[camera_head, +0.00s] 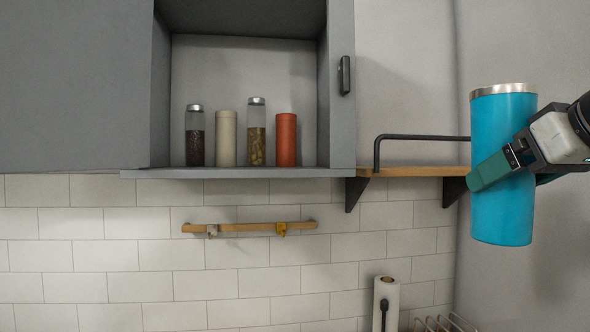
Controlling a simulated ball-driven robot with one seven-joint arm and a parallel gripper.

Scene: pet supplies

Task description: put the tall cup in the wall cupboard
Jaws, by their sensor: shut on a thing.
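The tall cup (503,164) is a blue tumbler with a silver rim, upright at the right of the head view. My gripper (510,176) is shut on its middle, with one green finger across the front; the other finger is mostly hidden behind the cup. The wall cupboard (242,172) is grey and stands open at the upper middle, left of the cup. Its door (342,85) with a dark handle is at the opening's right side.
A wooden shelf (415,171) with a black rail lies between cupboard and cup. Below are a hook rail (250,227) and a paper roll (387,300).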

